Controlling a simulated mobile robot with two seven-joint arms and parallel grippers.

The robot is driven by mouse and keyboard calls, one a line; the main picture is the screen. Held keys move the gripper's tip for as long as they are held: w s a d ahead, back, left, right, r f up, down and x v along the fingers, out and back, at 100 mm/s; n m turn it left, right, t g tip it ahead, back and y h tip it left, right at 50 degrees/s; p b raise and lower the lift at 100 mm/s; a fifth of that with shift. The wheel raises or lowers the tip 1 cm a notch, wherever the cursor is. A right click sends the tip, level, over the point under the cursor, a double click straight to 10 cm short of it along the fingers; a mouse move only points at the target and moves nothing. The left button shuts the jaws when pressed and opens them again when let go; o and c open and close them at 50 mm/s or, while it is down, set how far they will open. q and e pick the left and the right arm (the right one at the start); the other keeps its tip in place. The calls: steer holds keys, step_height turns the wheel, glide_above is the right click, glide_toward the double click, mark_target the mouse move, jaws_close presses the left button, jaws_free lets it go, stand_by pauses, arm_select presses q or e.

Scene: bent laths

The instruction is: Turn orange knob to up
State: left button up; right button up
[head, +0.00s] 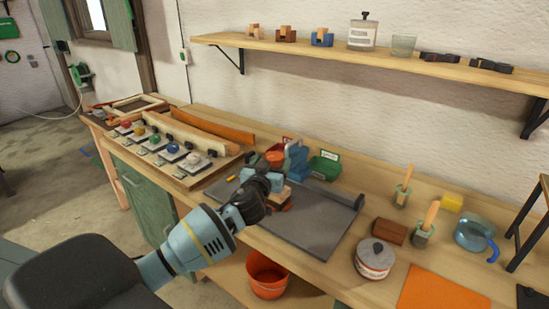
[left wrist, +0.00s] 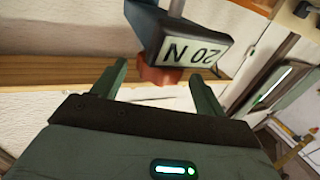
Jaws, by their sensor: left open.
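A wooden board (head: 187,184) at the left of the bench carries a row of small coloured knobs on pale plates. A knob (head: 140,130) near its far end looks orange-yellow; its pointing direction is too small to tell. My left gripper (head: 265,181) is open, to the right of the board, over the grey mat. In the left wrist view, its two fingers (left wrist: 158,88) stand apart. A dark block labelled "20 N" (left wrist: 196,50) and a reddish-orange piece (left wrist: 160,78) show beyond and between them; contact cannot be told. My right gripper is not in view.
The grey mat (head: 318,235) lies mid-bench, with a green bin (head: 324,165) behind it. A lidded jar (head: 374,259), brushes and a blue jug (head: 474,233) stand to the right. Curved laths (head: 195,133) lie behind the knobs. A shelf (head: 400,60) hangs above.

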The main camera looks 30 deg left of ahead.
mark_target(272, 162)
arm_select(q)
steer(key=shift+x, duration=1.6)
steer(key=shift+c, duration=0.3)
